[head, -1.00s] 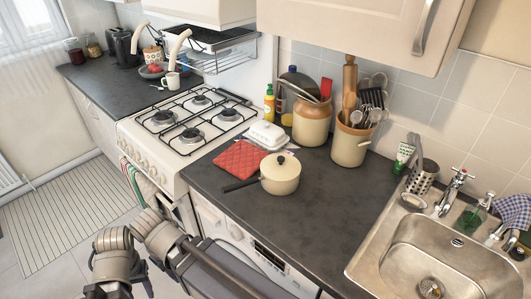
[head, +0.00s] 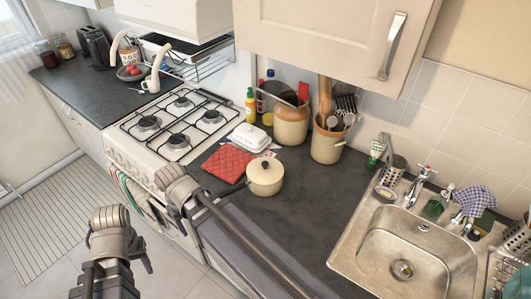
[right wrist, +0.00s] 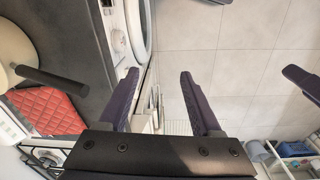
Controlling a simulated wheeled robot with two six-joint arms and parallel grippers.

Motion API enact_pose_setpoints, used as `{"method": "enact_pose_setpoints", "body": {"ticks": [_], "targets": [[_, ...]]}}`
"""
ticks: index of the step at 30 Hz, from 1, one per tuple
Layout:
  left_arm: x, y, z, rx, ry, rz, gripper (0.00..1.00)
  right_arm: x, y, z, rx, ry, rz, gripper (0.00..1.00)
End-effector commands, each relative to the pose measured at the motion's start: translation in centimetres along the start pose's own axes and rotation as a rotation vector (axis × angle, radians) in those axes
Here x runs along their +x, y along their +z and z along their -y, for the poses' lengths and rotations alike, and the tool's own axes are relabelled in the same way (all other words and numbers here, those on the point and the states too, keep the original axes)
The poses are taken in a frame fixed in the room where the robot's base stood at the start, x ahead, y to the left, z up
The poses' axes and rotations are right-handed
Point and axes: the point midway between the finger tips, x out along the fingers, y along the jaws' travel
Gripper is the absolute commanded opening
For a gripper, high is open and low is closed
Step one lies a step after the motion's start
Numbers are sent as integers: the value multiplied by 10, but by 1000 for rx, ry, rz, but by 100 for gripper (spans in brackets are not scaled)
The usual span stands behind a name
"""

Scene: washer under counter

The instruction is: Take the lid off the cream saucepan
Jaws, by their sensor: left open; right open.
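The cream saucepan (head: 266,184) stands on the dark counter, its dark handle pointing left over the red mat's edge. Part of the saucepan (right wrist: 14,50) shows at the left edge of the right wrist view. My left gripper (head: 133,250) is open and empty over the floor, well left of and below the saucepan. My right gripper (right wrist: 158,76) is open and empty in front of the counter, beside the saucepan; its fingers are hard to make out in the head view.
A red quilted mat (head: 225,163) and a white butter dish (head: 249,138) lie beside the saucepan. Crocks (head: 290,124) with utensils stand behind it. The stove (head: 135,150) is left and the sink (head: 385,240) right. The counter between saucepan and sink is clear.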

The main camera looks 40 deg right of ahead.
Motion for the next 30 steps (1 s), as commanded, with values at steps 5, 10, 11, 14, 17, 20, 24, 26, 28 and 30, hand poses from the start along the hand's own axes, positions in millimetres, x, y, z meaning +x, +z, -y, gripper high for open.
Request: {"method": "enact_pose_setpoints", "body": {"ticks": [5,10,11,14,17,20,24,26,28,30], "targets": [[-65,4,6,-3,1,0,50,-63,-16,-49,95,-21,-30,66],[-88,5,8,-5,1,0,50,-84,-29,-114,166,-33,-57,66],[-88,5,8,-5,1,0,50,-84,-30,-126,175,-34,-60,66],[-88,5,8,-5,1,0,50,-82,-33,-169,197,-34,-69,66],[-87,5,8,-5,1,0,50,-79,-30,-214,216,-32,-77,66],[-86,5,8,-5,1,0,50,-78,-24,-257,231,-29,-85,66],[-87,5,8,-5,1,0,50,-76,-12,-302,245,-25,-94,66],[-87,5,8,-5,1,0,50,-76,-8,-314,248,-23,-96,66],[-87,5,8,-5,1,0,50,-76,-5,-322,251,-22,-97,66],[-87,5,8,-5,1,0,50,-76,-3,-326,250,-22,-98,66]]}}
